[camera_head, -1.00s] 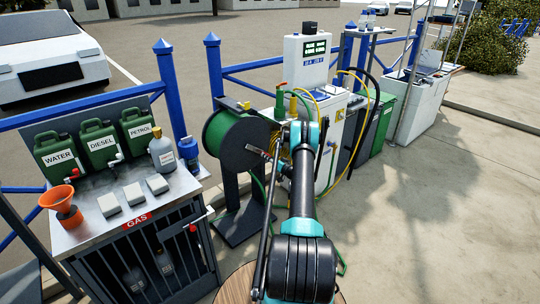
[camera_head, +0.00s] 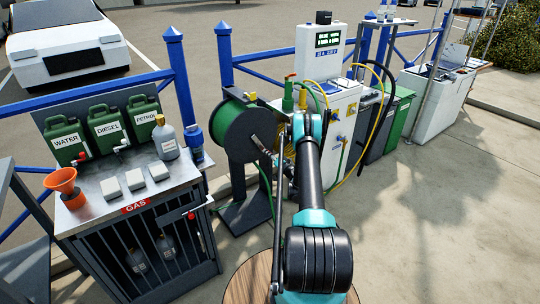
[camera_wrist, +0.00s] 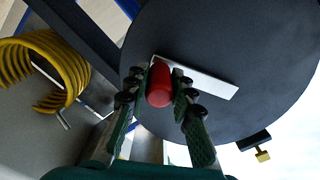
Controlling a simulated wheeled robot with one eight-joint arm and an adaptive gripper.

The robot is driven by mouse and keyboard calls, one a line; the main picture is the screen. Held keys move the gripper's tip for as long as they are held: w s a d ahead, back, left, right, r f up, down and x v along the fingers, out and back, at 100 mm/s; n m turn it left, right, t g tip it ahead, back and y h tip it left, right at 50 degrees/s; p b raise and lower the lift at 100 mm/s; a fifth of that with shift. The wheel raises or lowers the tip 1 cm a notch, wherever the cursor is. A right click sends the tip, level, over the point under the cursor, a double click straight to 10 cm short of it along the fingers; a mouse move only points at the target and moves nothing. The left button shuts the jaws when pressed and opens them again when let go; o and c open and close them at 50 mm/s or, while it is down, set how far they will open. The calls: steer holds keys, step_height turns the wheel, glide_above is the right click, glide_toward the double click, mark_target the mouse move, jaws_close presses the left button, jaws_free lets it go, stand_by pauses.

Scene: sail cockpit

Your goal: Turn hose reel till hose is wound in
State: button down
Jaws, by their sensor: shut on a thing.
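The hose reel (camera_head: 243,139) stands on a dark post, with green hose (camera_head: 222,117) wound on its drum behind a dark round side plate. The plate fills much of the wrist view (camera_wrist: 235,50). A pale crank bar (camera_wrist: 212,83) crosses it and carries a red knob (camera_wrist: 159,86). My gripper (camera_wrist: 162,92) has its two green fingers closed on either side of the red knob. In the head view my arm hides most of the gripper and the knob. A length of green hose hangs below the reel (camera_head: 267,182).
A steel counter (camera_head: 95,208) with several green cans, small grey boxes and an orange funnel (camera_head: 63,182) stands left of the reel. A white pump cabinet (camera_head: 345,105) with yellow hose stands right. Blue railing (camera_head: 177,75) runs behind. Paving at right is clear.

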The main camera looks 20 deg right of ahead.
steer(key=c, duration=1.3)
jaws_free()
steer(key=shift+s+r, duration=0.1)
steer(key=shift+r, duration=0.1)
steer(key=o, duration=0.7)
step_height(320, 180, up, 8)
steer(key=shift+a+r, duration=0.1)
steer(key=shift+r, duration=0.1)
steer(key=shift+a+r, duration=0.2)
steer(key=shift+r, duration=0.3)
steer(key=c, duration=0.7)
steer(key=shift+d+r, duration=0.15)
steer(key=shift+r, duration=0.1)
steer(key=shift+d, duration=0.1)
steer(key=shift+c, duration=0.2)
